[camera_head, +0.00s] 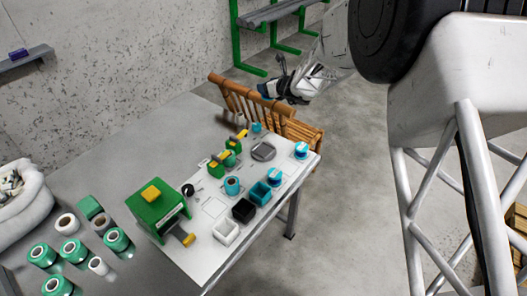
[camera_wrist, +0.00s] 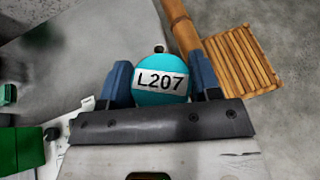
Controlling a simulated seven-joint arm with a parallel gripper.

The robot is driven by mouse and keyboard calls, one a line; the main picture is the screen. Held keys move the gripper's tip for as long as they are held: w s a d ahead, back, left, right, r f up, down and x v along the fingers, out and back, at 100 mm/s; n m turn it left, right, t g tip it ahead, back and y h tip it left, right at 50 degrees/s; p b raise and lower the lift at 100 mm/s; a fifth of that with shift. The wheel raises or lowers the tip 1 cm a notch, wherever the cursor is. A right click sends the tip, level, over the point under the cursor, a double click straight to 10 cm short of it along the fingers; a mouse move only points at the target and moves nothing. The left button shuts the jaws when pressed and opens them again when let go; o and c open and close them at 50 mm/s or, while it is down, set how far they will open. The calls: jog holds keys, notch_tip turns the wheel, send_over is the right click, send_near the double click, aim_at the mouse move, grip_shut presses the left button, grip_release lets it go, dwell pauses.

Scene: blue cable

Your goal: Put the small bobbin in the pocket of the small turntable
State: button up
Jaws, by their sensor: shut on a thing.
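My gripper (camera_wrist: 160,90) is shut on a teal rounded bobbin (camera_wrist: 158,68) with a white label reading L207, between its two blue fingers in the wrist view. A flat dark grey piece (camera_head: 263,151), perhaps the small turntable, lies on the white board near the far end. Its pocket cannot be made out.
Several green spools (camera_head: 75,251) stand at left. A wooden chair (camera_head: 300,130) adjoins the far end.

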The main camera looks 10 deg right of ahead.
jog(key=shift+s+a+f+n+g+y, duration=0.65)
jog(key=shift+s+f+n+g+y, duration=0.4)
jog(key=shift+f, duration=1.3)
jog(key=n+g+y, duration=0.3)
jog(key=n, duration=0.1)
send_over(263, 151)
jog(key=shift+h, duration=0.25)
jog(key=shift+w+f, duration=0.1)
jog(key=shift+f, duration=2.85)
jog(key=shift+f, duration=3.15)
jog(key=shift+f, duration=1.85)
jog(key=shift+f, duration=0.15)
